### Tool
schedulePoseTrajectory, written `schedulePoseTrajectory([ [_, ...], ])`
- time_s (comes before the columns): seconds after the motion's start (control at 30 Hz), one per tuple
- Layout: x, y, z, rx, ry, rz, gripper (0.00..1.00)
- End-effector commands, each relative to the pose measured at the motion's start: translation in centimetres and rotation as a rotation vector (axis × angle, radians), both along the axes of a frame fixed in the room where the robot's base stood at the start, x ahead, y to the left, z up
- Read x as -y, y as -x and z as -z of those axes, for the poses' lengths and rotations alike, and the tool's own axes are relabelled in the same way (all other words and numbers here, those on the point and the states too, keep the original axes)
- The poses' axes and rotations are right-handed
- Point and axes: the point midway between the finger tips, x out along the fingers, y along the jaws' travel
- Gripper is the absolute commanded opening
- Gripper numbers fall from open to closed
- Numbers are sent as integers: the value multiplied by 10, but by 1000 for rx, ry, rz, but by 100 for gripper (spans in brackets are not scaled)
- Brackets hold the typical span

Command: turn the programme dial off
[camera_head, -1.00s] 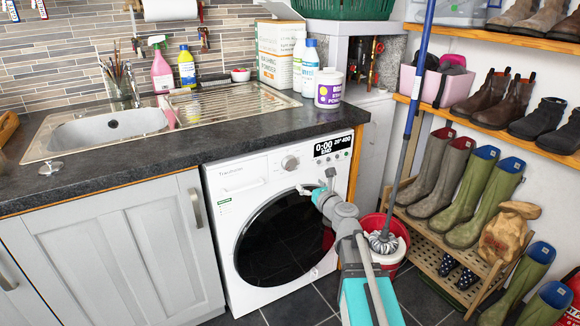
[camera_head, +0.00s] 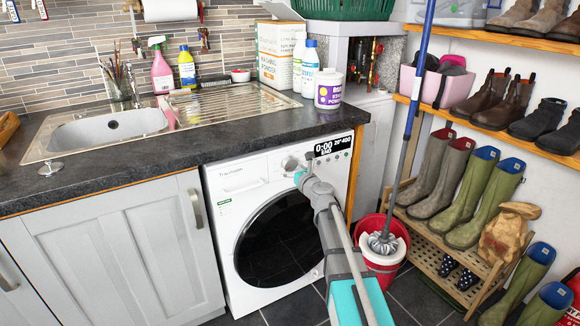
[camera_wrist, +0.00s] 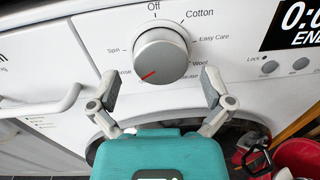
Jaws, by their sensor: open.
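The programme dial (camera_wrist: 160,56) is a round grey knob on the white washing machine (camera_head: 230,221). In the wrist view its red pointer mark aims down-left, near the label ending in "nse", while "Off" is printed at the top. The dial (camera_head: 289,163) also shows in the head view, just above my gripper. My gripper (camera_wrist: 159,82) is open, with one finger low on each side of the dial. The fingertips are near the dial's lower edge; I cannot tell whether they touch it.
A drawer handle (camera_wrist: 45,104) juts out left of the dial. The display (camera_head: 333,146) reads 0:00 END. A red bucket with a mop (camera_head: 381,243) stands right of the machine. The worktop (camera_head: 185,147) overhangs above the panel.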

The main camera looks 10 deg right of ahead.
Motion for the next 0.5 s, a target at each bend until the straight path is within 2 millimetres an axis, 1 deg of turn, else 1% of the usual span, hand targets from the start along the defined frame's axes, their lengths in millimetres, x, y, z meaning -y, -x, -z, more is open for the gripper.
schedulePoseTrajectory([
  [0.03,-2,-9,0,0,0,-1,100],
  [0.2,-6,-20,0,0,0,-1,100],
  [0.5,-7,-23,0,0,0,0,100],
])
